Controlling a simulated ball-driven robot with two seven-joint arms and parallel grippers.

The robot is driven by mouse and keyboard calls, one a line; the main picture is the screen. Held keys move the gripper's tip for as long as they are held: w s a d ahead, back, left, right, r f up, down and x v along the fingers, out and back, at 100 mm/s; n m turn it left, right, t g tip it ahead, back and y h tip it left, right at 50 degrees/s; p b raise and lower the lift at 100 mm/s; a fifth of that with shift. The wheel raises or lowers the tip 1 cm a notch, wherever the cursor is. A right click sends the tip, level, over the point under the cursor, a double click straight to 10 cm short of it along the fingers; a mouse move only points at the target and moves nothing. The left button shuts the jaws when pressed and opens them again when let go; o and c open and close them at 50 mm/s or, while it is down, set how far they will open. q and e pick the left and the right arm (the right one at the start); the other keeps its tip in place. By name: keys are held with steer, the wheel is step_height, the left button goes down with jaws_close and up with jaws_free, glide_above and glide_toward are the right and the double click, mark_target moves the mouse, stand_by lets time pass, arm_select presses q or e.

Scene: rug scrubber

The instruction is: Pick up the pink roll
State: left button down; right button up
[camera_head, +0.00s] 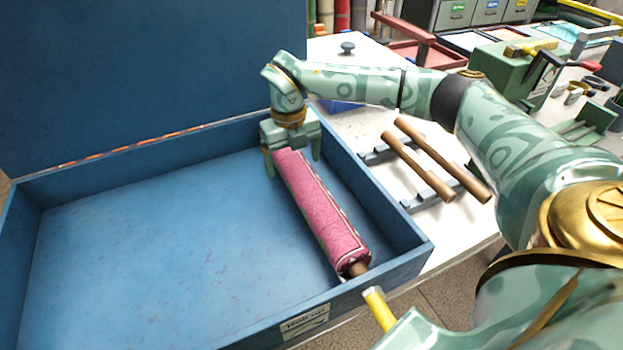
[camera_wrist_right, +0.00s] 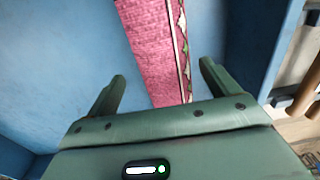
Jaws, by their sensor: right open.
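The pink roll (camera_head: 319,213) lies in the blue box, along its right side, with a brown wooden end showing at the near end. A patterned border runs along its right edge. My right gripper (camera_head: 294,170) is over the roll's far end, one finger on each side of it. In the right wrist view the roll (camera_wrist_right: 158,45) passes between the open fingers (camera_wrist_right: 162,80), which stand apart from it with gaps on both sides. My left gripper is not in view.
The blue box (camera_head: 150,240) has a raised lid (camera_head: 150,70) at the back left, and its floor left of the roll is clear. Two wooden rollers (camera_head: 440,165) lie on dark holders on the white table right of the box. A green machine (camera_head: 510,70) stands further back.

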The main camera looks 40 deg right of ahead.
steer(key=f, duration=0.1)
steer(key=f+b, duration=0.1)
steer(key=f, duration=0.1)
steer(key=d+f, duration=0.1)
steer(key=f, duration=0.1)
steer(key=shift+w+b, duration=0.1)
steer(key=shift+b, duration=0.25)
steer(key=shift+a+r, duration=0.1)
steer(key=shift+r, duration=0.05)
steer(key=c, duration=1.5)
steer(key=shift+c, duration=0.3)
steer(key=shift+r, duration=0.15)
